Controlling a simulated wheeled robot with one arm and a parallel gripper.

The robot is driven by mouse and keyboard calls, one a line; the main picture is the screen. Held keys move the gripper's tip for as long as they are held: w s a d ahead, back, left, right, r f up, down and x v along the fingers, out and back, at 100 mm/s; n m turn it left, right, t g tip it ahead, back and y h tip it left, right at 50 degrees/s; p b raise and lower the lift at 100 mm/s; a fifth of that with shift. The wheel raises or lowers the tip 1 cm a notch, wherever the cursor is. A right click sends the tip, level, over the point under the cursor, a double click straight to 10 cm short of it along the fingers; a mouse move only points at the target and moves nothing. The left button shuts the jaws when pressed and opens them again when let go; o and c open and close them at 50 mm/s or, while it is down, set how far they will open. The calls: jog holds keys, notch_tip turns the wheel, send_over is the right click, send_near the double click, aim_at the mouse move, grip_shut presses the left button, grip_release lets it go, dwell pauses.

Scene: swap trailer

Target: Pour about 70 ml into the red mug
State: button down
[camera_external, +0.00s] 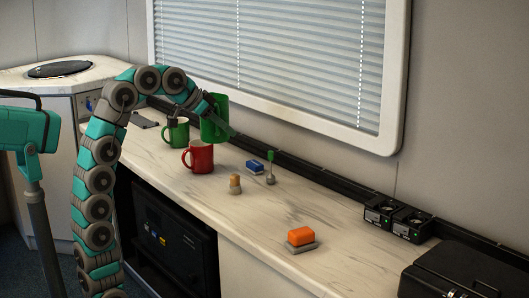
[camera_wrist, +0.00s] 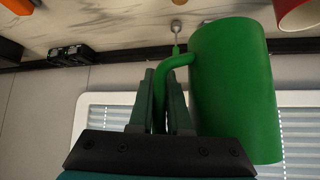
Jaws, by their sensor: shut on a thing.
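The red mug (camera_external: 199,158) stands upright on the counter, and part of it shows at the top right corner of the wrist view (camera_wrist: 298,14). My gripper (camera_external: 204,106) is shut on the handle of a green mug (camera_external: 214,119), held in the air above and slightly behind the red mug. In the wrist view, the fingers (camera_wrist: 165,98) close around the handle of the green mug (camera_wrist: 235,92). The held mug looks somewhat tilted in the external view. Its contents are hidden, and no liquid stream can be made out. The inside of the red mug is not clear.
A second green mug (camera_external: 177,133) stands left of the red mug. A blue block (camera_external: 255,167), a green-topped tool (camera_external: 270,168), a small tan-topped piece (camera_external: 235,184) and an orange block (camera_external: 301,236) are on the counter (camera_external: 330,215). Black boxes (camera_external: 395,217) line the right back.

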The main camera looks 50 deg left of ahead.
aim_at(228, 137)
jog(key=shift+n+y, duration=0.5)
jog(key=shift+s+a+f+b, duration=0.15)
jog(key=shift+f+b, duration=0.1)
jog(key=shift+f, duration=3)
jog(key=shift+s+a+f+b, duration=0.1)
jog(key=shift+f+b, duration=0.15)
jog(key=shift+f, duration=3)
jog(key=a+r+n+h+p, duration=0.1)
jog(key=r+h+p, duration=0.1)
jog(key=p, duration=0.1)
jog(key=w+a+r+n+g+h+p, duration=0.1)
jog(key=a+r+h+p, duration=0.1)
jog(key=r+p, duration=0.1)
jog(key=w+a+r+n+g+h+p, duration=0.1)
jog(key=a+r+h+p, duration=0.1)
jog(key=r+p, duration=0.1)
jog(key=shift+w+a+p, duration=0.1)
jog(key=shift+a+p, duration=0.05)
jog(key=shift+p, duration=0.7)
jog(key=r+h+p, duration=0.1)
jog(key=r+n+p, duration=0.1)
jog(key=shift+w+a+h+p, duration=0.1)
jog(key=shift+a+h+p, duration=0.25)
jog(key=shift+a+h, duration=0.05)
jog(key=shift+w+a+r+n+h+p, duration=0.15)
jog(key=shift+a+r+n+h+p, duration=0.1)
jog(key=shift+r+h+p, duration=0.25)
jog(key=shift+w+a+r+n+h+p, duration=0.1)
jog(key=shift+a+r+n+h+p, duration=0.15)
jog(key=shift+p, duration=0.4)
